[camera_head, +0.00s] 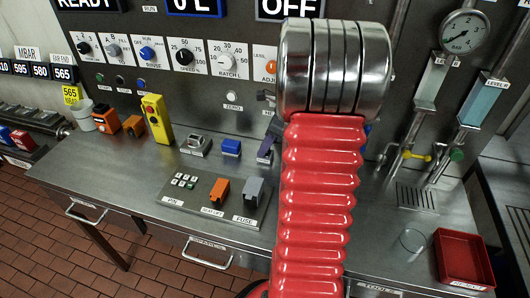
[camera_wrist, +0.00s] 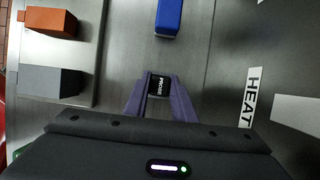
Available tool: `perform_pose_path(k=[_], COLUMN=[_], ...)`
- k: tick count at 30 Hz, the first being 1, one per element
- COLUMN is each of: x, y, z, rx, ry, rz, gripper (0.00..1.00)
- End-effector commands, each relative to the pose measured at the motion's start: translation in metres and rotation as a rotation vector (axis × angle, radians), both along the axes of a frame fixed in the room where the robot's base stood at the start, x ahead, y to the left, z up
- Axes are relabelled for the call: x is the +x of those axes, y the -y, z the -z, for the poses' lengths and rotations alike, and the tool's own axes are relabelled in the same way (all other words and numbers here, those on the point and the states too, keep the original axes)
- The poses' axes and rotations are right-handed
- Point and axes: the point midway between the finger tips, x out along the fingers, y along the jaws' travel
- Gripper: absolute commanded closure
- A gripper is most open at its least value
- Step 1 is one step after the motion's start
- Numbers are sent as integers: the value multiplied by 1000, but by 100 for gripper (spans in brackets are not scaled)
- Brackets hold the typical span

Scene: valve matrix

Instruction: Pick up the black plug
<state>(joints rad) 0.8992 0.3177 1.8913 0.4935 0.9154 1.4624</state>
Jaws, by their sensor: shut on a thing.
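The black plug (camera_wrist: 160,87) shows in the wrist view as a small dark block with white lettering on its face. My gripper (camera_wrist: 160,80) has two purple fingers, one on each side of the plug, and is shut on it. In the head view a purple finger of my gripper (camera_head: 265,153) shows just left of my red arm, low over the steel bench. My arm hides most of the gripper and the plug there. I cannot tell whether the plug touches the bench.
A blue block (camera_head: 231,147) stands left of my gripper. A panel with an orange block (camera_head: 218,191) and a grey block (camera_head: 253,192) lies nearer. A red tray (camera_head: 462,258) and a clear glass (camera_head: 411,240) are at the right. The control wall (camera_head: 230,120) rises behind.

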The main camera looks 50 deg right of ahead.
Motion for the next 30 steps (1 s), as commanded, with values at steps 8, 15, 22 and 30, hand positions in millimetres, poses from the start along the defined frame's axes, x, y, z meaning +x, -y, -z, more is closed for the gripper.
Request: perform_pose_path(k=[8, 15, 22, 30], x=[0, 0, 9, 40], y=[0, 0, -14, -62], z=[-1, -19, -36, -35], rx=[0, -2, -1, 0], ry=[0, 2, 0, 0], rz=[0, 0, -4, -6], gripper=[100, 100, 100, 100])
